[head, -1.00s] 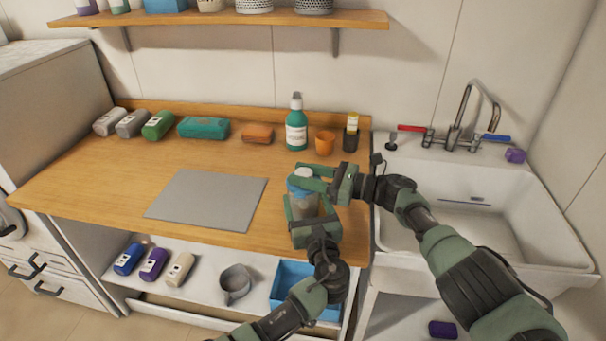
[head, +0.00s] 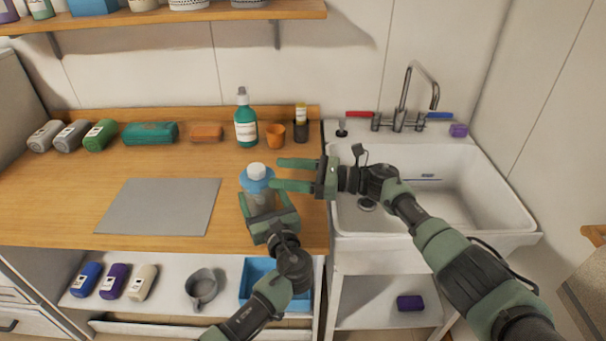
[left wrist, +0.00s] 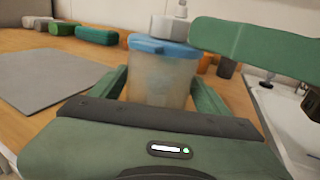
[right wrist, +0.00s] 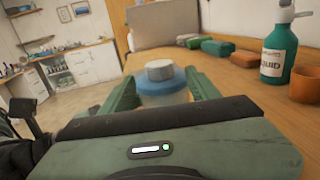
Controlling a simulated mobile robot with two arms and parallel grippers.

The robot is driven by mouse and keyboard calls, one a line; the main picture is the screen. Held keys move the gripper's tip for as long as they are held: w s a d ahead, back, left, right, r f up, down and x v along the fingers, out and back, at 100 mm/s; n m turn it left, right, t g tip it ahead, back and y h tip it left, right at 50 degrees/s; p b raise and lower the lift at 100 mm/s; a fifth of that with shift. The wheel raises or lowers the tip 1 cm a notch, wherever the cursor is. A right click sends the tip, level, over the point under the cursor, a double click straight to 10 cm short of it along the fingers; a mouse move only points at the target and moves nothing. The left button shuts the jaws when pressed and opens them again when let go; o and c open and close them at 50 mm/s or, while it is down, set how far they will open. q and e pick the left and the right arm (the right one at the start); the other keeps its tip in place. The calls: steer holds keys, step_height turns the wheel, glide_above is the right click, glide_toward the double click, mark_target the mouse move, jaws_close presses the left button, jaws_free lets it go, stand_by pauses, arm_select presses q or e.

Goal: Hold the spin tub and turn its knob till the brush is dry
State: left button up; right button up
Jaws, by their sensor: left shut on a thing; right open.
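The spin tub (head: 259,200) is a cloudy, see-through cup with a blue lid (head: 257,180) and a white knob (head: 256,170) on top. It stands upright near the counter's front right part. My left gripper (head: 266,207) is shut around the tub's body; its fingers flank the tub (left wrist: 158,90) in the left wrist view. My right gripper (head: 278,174) is open at lid height, just right of the knob, its fingers pointing at it. In the right wrist view the knob (right wrist: 159,70) shows between and beyond the fingers. I cannot make out the brush inside the tub.
A grey mat (head: 160,206) lies left of the tub. Behind stand a teal bottle (head: 246,126), an orange cup (head: 275,134) and a dark jar (head: 301,132). The white sink (head: 460,185) is to the right. A blue bin (head: 258,283) sits on the shelf below.

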steer(key=d, duration=0.3)
steer(key=s+d, duration=0.1)
steer(key=d, duration=0.1)
